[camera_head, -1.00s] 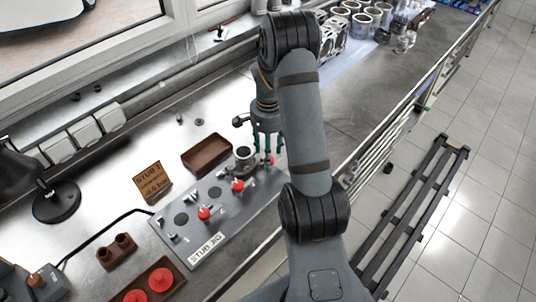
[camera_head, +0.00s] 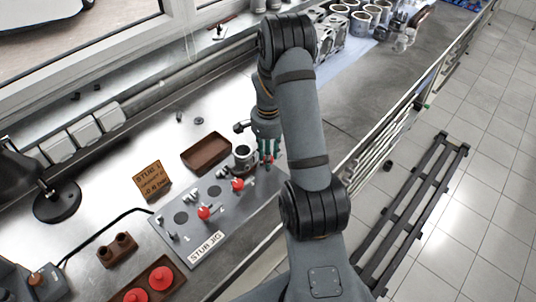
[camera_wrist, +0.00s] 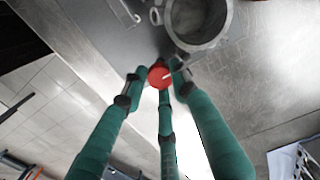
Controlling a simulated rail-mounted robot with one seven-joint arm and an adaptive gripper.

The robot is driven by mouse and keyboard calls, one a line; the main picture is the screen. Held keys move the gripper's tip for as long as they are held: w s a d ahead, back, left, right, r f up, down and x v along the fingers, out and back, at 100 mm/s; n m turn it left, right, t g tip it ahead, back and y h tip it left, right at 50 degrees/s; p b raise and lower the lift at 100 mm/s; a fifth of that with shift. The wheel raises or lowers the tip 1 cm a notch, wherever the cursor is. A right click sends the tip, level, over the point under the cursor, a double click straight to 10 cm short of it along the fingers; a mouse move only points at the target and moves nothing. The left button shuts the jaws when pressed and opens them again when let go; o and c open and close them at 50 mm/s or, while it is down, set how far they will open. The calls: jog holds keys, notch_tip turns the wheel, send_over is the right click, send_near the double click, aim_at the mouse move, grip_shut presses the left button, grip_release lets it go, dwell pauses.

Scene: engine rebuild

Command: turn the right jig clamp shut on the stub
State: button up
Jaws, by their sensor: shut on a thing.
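The grey stub jig (camera_head: 235,225) lies on the metal bench with several red clamp knobs on it. A hollow metal stub (camera_head: 244,159) stands upright at the jig's far right end; its open bore also shows at the top of the wrist view (camera_wrist: 199,18). The right clamp's red knob (camera_wrist: 160,76) is beside the stub and has a white mark on top. My gripper (camera_head: 268,157) has green fingers, and they are shut around this red knob in the wrist view. In the head view the fingers and arm mostly hide the knob.
A brown tray (camera_head: 206,153) and a wooden sign (camera_head: 152,181) stand behind the jig. Another brown tray (camera_head: 150,285) with red round parts is at lower left. White cups and metal parts stand on the far bench. The bench's front edge is close by the jig.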

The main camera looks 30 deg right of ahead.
jog(key=c, duration=0.5)
jog(key=shift+o, duration=0.2)
jog(key=shift+n+b, duration=0.3)
jog(key=n+b, duration=0.1)
jog(key=n, duration=0.1)
jog(key=shift+f+n+b, duration=0.15)
jog(key=shift+n+b, duration=0.25)
jog(key=n+b, duration=0.1)
jog(key=n, duration=0.3)
jog(key=shift+n+b, duration=0.3)
jog(key=n+b, duration=0.1)
jog(key=n, duration=0.4)
jog(key=shift+s+n, duration=0.1)
jog(key=shift+n, duration=2.3)
jog(key=o, duration=1.1)
